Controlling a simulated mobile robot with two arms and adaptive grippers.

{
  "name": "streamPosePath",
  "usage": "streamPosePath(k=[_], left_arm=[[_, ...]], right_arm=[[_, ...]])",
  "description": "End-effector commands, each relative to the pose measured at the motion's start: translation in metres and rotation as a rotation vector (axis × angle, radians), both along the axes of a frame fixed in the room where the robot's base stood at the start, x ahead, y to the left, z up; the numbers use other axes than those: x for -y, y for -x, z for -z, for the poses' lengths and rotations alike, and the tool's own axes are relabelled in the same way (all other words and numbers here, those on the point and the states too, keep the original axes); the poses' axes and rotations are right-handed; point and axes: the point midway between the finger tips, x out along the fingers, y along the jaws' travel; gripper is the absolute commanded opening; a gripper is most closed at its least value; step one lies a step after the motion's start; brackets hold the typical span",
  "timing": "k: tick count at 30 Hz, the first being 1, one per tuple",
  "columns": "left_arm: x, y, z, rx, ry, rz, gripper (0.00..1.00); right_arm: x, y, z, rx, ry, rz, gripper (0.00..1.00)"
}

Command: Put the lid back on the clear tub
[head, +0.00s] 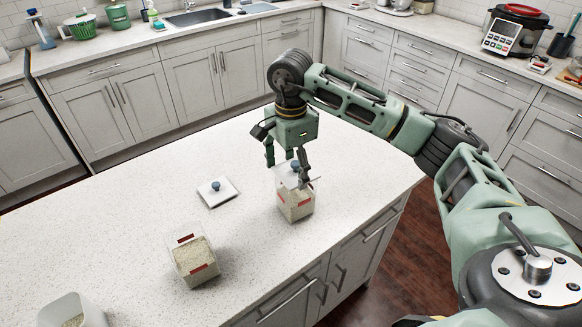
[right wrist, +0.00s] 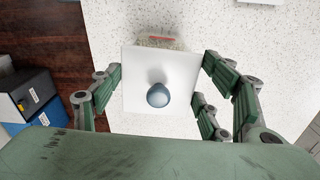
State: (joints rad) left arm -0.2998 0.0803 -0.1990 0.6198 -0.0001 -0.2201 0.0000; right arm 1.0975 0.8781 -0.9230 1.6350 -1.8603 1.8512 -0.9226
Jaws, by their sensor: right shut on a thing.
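A clear tub (head: 297,207) with pale grains and red labels stands near the right edge of the counter. A white square lid (head: 287,176) with a blue-grey knob is over its top, and the lid also shows in the right wrist view (right wrist: 140,92). My right gripper (head: 288,168) is shut on this lid, fingers at opposite sides. I cannot tell whether the lid sits fully on the rim. A second clear tub (head: 194,262) with grains stands open. A second white lid (head: 217,193) with a blue knob lies flat on the counter. My left gripper is out of view.
A white container (head: 72,312) with grains stands at the lower left of the speckled counter (head: 120,215). The counter's right edge is close beside the lidded tub. The counter's left part is clear. Cabinets and a sink (head: 205,17) are behind.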

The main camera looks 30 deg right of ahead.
Motion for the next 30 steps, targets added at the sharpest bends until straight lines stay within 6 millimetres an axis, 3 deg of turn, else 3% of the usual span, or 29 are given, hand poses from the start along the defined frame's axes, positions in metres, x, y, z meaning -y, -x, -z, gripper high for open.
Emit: streamPosePath(k=[30], left_arm=[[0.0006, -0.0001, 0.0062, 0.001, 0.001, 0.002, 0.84]], right_arm=[[0.0, 0.0001, 0.0054, 0.0, 0.0, 0.0, 0.5]])
